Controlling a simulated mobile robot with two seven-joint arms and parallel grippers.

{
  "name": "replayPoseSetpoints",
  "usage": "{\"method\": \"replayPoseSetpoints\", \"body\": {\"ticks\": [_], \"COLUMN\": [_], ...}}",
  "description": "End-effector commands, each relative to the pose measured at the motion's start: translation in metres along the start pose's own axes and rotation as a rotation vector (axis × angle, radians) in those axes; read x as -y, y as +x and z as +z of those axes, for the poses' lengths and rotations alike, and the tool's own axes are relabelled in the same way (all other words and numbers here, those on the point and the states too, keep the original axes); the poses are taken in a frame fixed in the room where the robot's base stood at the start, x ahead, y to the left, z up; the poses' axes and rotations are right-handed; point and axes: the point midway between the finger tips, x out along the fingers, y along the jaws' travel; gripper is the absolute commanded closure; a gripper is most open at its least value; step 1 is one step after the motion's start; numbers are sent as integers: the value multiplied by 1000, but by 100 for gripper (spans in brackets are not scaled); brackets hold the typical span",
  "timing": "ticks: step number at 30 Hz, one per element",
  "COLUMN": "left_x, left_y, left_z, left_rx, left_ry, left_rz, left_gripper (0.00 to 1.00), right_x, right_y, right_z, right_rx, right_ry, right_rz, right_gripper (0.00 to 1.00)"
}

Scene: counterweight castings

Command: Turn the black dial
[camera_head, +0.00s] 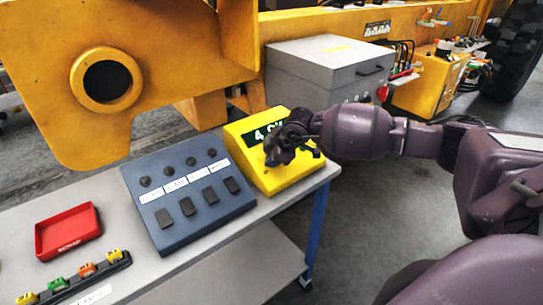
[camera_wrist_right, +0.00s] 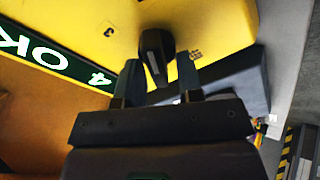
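The black dial (camera_wrist_right: 153,56) is on the face of a yellow box (camera_head: 247,133) with a dark display that reads "4 OK" in the right wrist view. My right gripper (camera_head: 284,150) is at the front of this box and hides the dial in the head view. In the right wrist view, my right gripper's two fingers (camera_wrist_right: 159,72) are apart, one on each side of the dial. A narrow gap seems to show beside the dial, and I cannot tell whether either finger touches it. My left gripper is not in view.
A blue-grey panel (camera_head: 150,215) with knobs and switches stands left of the yellow box on a grey table (camera_head: 108,266). A red tray (camera_head: 68,233) and a rack (camera_head: 78,280) of small coloured pieces lie further left. A grey cabinet (camera_head: 310,66) stands behind.

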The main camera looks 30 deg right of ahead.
Motion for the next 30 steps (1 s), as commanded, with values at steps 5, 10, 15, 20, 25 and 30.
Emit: {"method": "replayPoseSetpoints", "body": {"ticks": [5, 10, 15, 20, 25, 30], "left_x": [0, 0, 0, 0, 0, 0], "left_y": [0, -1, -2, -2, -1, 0], "left_z": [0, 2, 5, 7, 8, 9], "left_rx": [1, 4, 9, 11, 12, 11], "left_ry": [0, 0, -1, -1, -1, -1], "left_rz": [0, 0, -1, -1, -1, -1], "left_gripper": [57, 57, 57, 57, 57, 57], "right_x": [0, 0, 1, 3, 5, 7], "right_y": [0, 0, 0, 0, 0, 0], "right_z": [0, 0, 0, 0, 0, 1], "right_rx": [0, 0, -1, -1, -1, -1], "right_ry": [0, -13, -67, -166, -314, -474], "right_rz": [0, -2, -9, -21, -39, -59], "right_gripper": [89, 89, 89, 89, 89, 89]}}
